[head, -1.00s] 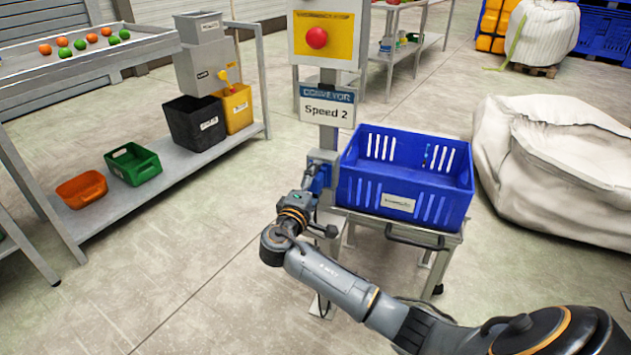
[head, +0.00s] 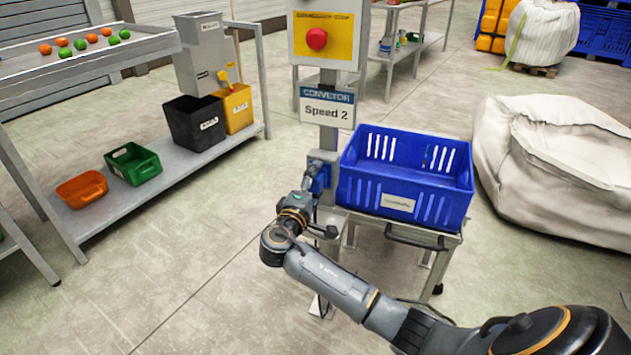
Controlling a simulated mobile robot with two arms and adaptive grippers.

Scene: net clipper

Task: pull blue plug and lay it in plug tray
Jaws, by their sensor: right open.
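The blue plug (head: 319,178) sits at the socket on the post, below the "Speed 2" sign and left of the blue crate. My right gripper (head: 312,190) is right in front of the plug, open, with its fingers at or close beside it. The fingers are small and partly hidden by my wrist, so I cannot tell whether they touch the plug. The plug tray cannot be made out for certain; a green tray (head: 133,164) and an orange tray (head: 82,189) stand on the lower shelf at left. My left gripper is not in view.
The blue crate (head: 403,180) stands on a metal cart close to the right of my gripper. The post carries a red stop button (head: 317,39) and the sign (head: 326,106). A large white sack (head: 550,170) lies at right. The floor left of my arm is clear.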

